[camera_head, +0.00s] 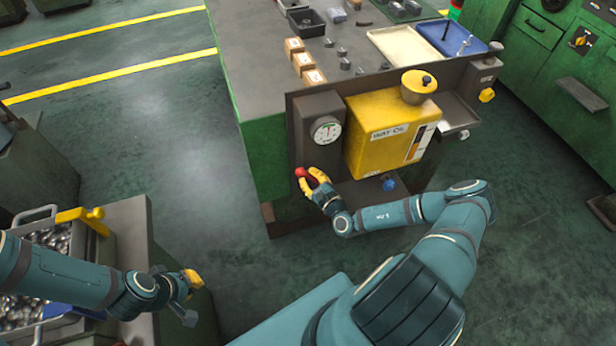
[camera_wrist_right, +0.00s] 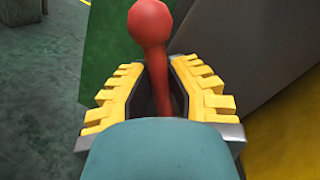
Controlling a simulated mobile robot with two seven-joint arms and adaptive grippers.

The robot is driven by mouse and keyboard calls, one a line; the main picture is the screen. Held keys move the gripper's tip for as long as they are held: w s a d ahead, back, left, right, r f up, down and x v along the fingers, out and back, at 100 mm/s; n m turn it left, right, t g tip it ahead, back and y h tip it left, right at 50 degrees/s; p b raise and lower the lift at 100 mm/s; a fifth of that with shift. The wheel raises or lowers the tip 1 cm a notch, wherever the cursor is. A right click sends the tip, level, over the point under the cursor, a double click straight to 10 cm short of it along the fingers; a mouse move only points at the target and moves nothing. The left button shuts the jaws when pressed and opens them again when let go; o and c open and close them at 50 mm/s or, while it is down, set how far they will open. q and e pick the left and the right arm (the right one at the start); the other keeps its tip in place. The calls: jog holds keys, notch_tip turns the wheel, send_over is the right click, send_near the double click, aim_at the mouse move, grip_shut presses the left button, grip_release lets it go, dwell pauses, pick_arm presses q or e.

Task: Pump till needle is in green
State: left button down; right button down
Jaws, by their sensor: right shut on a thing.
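A round pressure gauge (camera_head: 326,129) with a white face is on the grey panel at the front of the bench. The needle is too small to read against any green zone. A red-knobbed pump lever (camera_head: 301,172) is below the gauge. My right gripper (camera_head: 312,178) is at the lever, its yellow fingers on both sides of the red shaft. In the right wrist view the gripper (camera_wrist_right: 165,90) is shut on the lever, and the red ball (camera_wrist_right: 149,22) sticks out beyond the fingers. My left gripper (camera_head: 192,283) is at the lower left, away from the pump; its finger opening is unclear.
A yellow way oil tank (camera_head: 375,140) stands right of the gauge. A blue knob (camera_head: 389,184) is below it. A bin of metal parts (camera_head: 50,235) is at the left. The floor between is clear.

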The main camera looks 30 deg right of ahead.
aim_at(321, 160)
jog(key=shift+d+r+m+p, duration=0.4)
jog(key=shift+d+r+m, duration=0.1)
jog(key=shift+m, duration=0.3)
jog(key=shift+s+d+r+m+t, duration=0.1)
jog(key=shift+d+r+m+t, duration=0.1)
jog(key=shift+d+m, duration=0.15)
jog(key=shift+s+d+r+m+t, duration=0.1)
jog(key=shift+d+m+t, duration=0.15)
jog(key=shift+m, duration=0.2)
jog(key=shift+s+d+r+m+h+p, duration=0.15)
jog(key=shift+d+m+h+p, duration=0.15)
jog(key=shift+d+m, duration=0.45)
jog(key=shift+s+d+m+t+h, duration=0.2)
jog(key=shift+d+m, duration=0.25)
jog(key=shift+m, duration=0.45)
jog(key=shift+s+d+m+t+h, duration=0.1)
jog(key=shift+d+m+t, duration=0.25)
jog(key=shift+m, duration=0.5)
jog(key=shift+d, duration=0.15)
jog(key=c, duration=0.9)
grip_release()
jog(key=s+f, duration=0.2)
jog(key=s, duration=0.9)
jog(key=shift+s+a, duration=0.25)
jog(key=shift+s, duration=0.15)
